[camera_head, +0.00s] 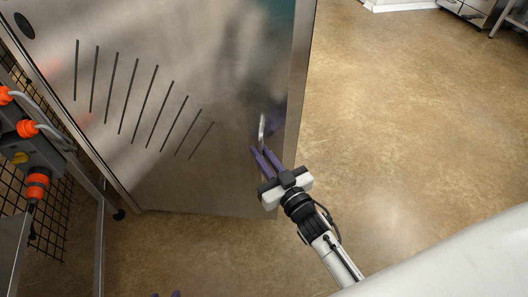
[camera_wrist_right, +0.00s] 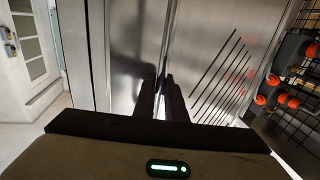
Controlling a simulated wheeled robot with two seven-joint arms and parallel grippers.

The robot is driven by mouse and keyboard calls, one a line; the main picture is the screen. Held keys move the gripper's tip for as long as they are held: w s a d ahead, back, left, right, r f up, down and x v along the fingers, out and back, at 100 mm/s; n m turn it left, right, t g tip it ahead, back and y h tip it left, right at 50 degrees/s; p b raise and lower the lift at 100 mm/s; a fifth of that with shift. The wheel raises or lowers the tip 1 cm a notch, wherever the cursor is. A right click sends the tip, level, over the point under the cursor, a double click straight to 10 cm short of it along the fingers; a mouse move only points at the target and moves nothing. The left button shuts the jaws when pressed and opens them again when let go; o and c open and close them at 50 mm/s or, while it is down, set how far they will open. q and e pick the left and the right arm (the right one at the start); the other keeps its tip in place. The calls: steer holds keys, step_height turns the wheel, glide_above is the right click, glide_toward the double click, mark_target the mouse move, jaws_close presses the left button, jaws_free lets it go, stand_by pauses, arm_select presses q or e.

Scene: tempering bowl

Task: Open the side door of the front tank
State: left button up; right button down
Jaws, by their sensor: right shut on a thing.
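The side door (camera_head: 150,60) of the tank is a brushed-metal panel with a fan of dark slots, filling the left and middle of the head view. It also shows in the right wrist view (camera_wrist_right: 203,45). A slim metal handle (camera_head: 262,127) stands near its right edge. My right gripper (camera_head: 259,149) has its purple fingers shut on the handle's lower part. Whether the door stands ajar I cannot tell. Two purple tips of my left gripper (camera_head: 166,295) just show at the bottom edge, apart and empty.
Orange connectors and cables (camera_head: 27,129) on a grey unit, with black wire mesh (camera_head: 50,215), stand left of the door. Brown floor (camera_head: 410,110) is open to the right. A white door (camera_wrist_right: 32,45) shows at the wrist view's left.

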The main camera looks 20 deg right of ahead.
steer(key=c, duration=2.1)
jaws_free()
steer(key=s, duration=0.3)
steer(key=s+d+p, duration=0.1)
steer(key=s, duration=0.6)
steer(key=shift+s+d, duration=0.1)
steer(key=shift+d, duration=0.05)
steer(key=shift+c, duration=0.4)
